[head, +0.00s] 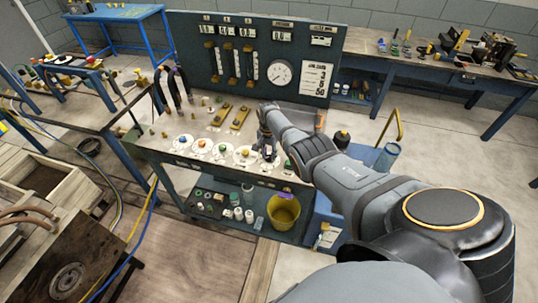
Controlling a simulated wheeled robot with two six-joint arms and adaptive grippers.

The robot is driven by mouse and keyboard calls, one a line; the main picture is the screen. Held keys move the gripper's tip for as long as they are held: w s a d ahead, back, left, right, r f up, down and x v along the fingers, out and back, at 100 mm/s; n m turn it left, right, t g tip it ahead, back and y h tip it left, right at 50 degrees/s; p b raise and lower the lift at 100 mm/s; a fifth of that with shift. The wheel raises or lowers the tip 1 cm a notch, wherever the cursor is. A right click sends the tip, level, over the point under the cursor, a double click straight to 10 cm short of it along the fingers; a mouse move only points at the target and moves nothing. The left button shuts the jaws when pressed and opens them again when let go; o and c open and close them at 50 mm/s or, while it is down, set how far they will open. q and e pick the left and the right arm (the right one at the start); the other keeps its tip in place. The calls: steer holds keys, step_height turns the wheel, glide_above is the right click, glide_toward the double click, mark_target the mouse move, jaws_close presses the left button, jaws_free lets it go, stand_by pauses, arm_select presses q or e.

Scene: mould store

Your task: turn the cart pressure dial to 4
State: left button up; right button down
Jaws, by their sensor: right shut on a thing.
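The cart (150,146) is a blue-framed bench with a pale top and an upright dark panel. A row of round white dial plates with coloured knobs runs along its front edge, among them an orange knob (200,144), a green knob (222,148) and a yellow-orange knob (244,153). My right gripper (267,150) points down at the right part of this row, shut on a dial knob that its fingers mostly hide. The knob's pointer and scale numbers are too small to read, and I cannot tell which dial is labelled pressure. My left gripper is out of view.
The panel (227,85) carries a round white gauge (280,73), sliders and number plates. Hoses (172,85) stand at the cart's left. A yellow bucket (283,212) and bottles sit on the lower shelf. Other workbenches stand to the left and at back right (455,70).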

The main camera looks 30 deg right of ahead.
mark_target(268, 156)
stand_by(0.5)
steer(key=c, duration=1)
jaws_free()
step_height(268, 156, up, 12)
steer(key=shift+w+r, duration=0.1)
steer(key=shift+w, duration=0.05)
